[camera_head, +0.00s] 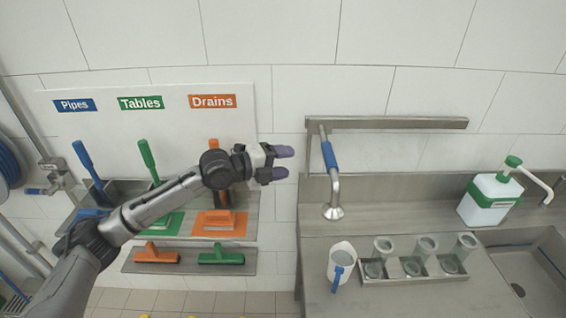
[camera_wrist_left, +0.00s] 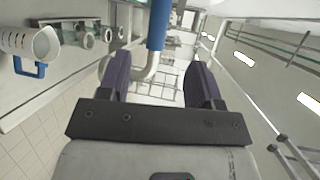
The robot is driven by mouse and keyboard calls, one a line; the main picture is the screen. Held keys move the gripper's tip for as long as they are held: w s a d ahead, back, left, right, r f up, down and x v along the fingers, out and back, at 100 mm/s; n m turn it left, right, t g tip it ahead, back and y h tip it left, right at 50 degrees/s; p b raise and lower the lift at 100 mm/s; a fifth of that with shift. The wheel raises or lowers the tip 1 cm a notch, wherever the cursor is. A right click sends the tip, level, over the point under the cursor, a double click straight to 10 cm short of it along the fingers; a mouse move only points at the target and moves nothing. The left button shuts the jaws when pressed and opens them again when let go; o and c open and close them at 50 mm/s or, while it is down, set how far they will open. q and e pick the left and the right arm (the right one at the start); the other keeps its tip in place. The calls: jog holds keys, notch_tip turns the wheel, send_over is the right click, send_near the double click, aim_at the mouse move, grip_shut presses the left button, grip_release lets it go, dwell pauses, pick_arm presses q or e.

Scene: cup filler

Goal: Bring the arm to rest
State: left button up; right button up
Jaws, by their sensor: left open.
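My left gripper (camera_head: 282,162) is open and empty, with its purple fingers pointing right. It also shows in the wrist view (camera_wrist_left: 162,82), its two fingers spread apart. In the head view it is left of the blue-handled metal spout (camera_head: 329,155) and apart from it. In the wrist view the blue handle (camera_wrist_left: 158,25) appears between and beyond the fingers. My right gripper is in neither view.
A white jug with a blue handle (camera_head: 341,258) and a rack of clear cups (camera_head: 415,279) stand on the steel counter. A soap dispenser (camera_head: 490,198) stands near the sink (camera_head: 535,270). Brushes and squeegees hang on the wall board (camera_head: 160,128), behind my left arm.

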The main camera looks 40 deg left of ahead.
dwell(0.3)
pick_arm(q)
jog(key=s+d+f+n+g+y, duration=0.2)
jog(key=s+d+f+n+g, duration=0.35)
jog(key=s+f, duration=0.6)
jog(key=s+d+f+n+g+y, duration=0.2)
jog(key=s+d+f+n, duration=0.5)
jog(key=s+f+n, duration=0.35)
jog(key=s+d+f+n+g+y, duration=0.2)
jog(key=s+d+f+n+g, duration=0.4)
jog(key=s+f, duration=0.7)
notch_tip(320, 180, up, 22)
jog(key=t+p, duration=0.2)
jog(key=p, duration=1.9)
jog(key=shift+s+d+r+m, duration=0.2)
jog(key=shift+s+m, duration=0.1)
jog(key=shift+s, duration=0.1)
